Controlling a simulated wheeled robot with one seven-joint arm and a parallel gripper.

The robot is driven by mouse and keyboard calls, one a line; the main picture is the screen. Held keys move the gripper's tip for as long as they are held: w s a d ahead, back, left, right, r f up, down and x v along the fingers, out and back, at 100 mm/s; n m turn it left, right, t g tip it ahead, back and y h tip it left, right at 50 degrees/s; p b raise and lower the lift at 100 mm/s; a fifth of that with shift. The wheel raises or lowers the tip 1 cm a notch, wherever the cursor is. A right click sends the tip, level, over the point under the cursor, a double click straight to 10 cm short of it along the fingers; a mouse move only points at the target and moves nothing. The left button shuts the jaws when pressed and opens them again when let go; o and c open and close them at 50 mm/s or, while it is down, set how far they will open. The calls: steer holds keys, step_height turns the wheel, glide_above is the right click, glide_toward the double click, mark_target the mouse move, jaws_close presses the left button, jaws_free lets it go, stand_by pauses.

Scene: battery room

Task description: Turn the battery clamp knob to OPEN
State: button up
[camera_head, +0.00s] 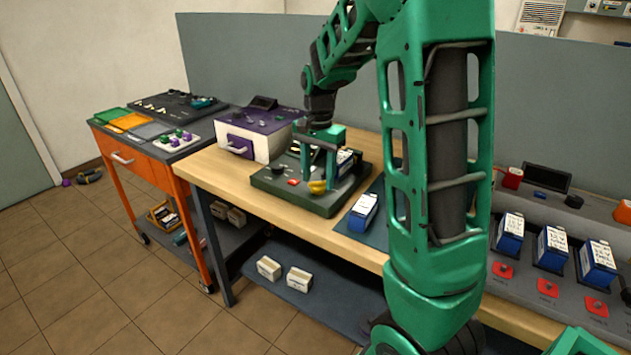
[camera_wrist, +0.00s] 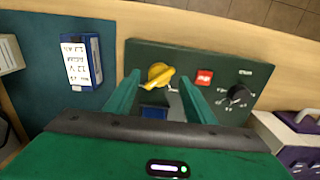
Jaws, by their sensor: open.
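The yellow clamp knob (camera_wrist: 161,75) sits on a dark green test unit (camera_wrist: 215,58). It also shows in the head view (camera_head: 317,187), low at the unit's front. My gripper (camera_wrist: 160,80) is open, with its two green fingers apart and pointing at the knob. In the wrist view the knob appears between the fingertips; I cannot tell whether they touch it. A blue battery (camera_wrist: 153,112) shows between the fingers, partly hidden by my gripper. The lettering near the knob is too small to read.
The unit also has a red button (camera_wrist: 204,77) and a black dial (camera_wrist: 238,94). A purple and white box (camera_head: 262,143) is on the other side. More batteries (camera_head: 553,247) stand in a rack at right.

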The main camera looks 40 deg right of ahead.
steer(key=shift+f, duration=0.8)
steer(key=shift+c, duration=0.4)
